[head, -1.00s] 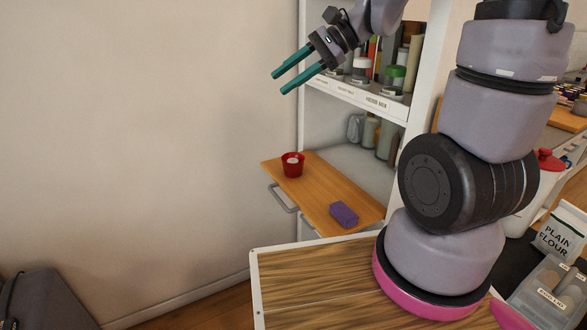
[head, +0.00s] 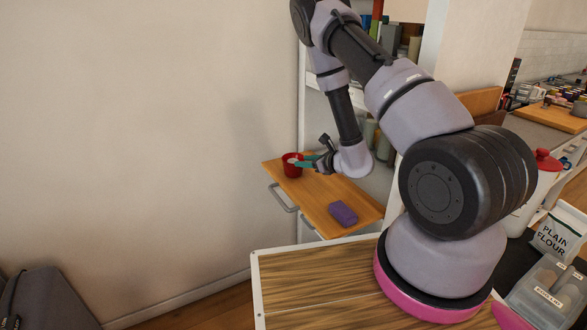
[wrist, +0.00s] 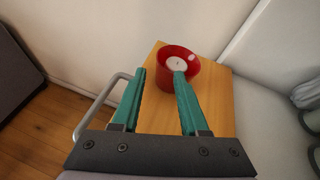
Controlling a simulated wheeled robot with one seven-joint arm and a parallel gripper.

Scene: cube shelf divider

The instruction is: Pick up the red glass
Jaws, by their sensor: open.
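The red glass (head: 291,170) stands upright on the far left end of a wooden board in the head view. It holds something white. It also shows in the wrist view (wrist: 166,76), just beyond my fingertips. My gripper (head: 303,163) is low over the board, at the right side of the glass. In the wrist view my gripper (wrist: 159,70) is open with its teal fingers apart. The right fingertip overlaps the near side of the glass in the picture. I cannot tell if it touches.
A purple block (head: 343,213) lies on the wooden board (head: 318,197) nearer to me. A metal handle (head: 282,198) sticks out at the board's left edge. The white shelf unit stands behind and right. A bare wall (head: 130,130) is on the left.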

